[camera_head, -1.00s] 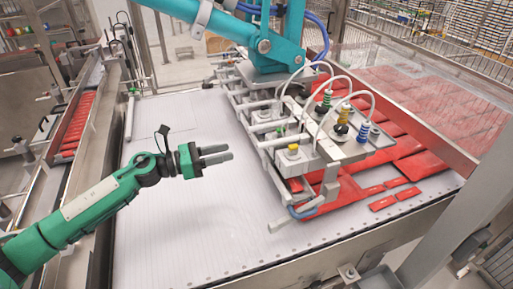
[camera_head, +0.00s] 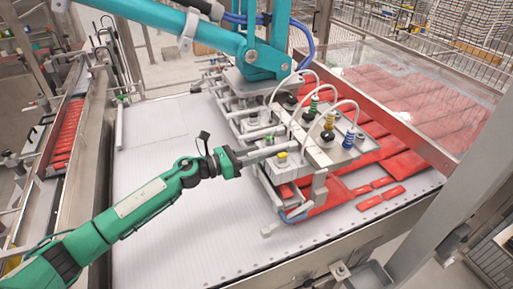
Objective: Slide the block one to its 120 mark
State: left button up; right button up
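The vacuum picker (camera_head: 327,153) is a grey frame with cross bars, hoses and colored suction fittings, over the red packs. I see no label or 120 mark, so I cannot tell for sure that this is block one. My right gripper is not in view.
Red packs (camera_head: 405,165) lie under and right of the picker. The white ribbed table (camera_head: 150,170) is bare on the left. A teal machine arm (camera_head: 265,55) holds the picker from above. A grey post (camera_head: 450,180) stands at the right.

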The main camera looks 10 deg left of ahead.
pick_arm(q)
jog(key=shift+w+d, duration=0.3)
jog(key=shift+d, duration=0.25)
grip_shut()
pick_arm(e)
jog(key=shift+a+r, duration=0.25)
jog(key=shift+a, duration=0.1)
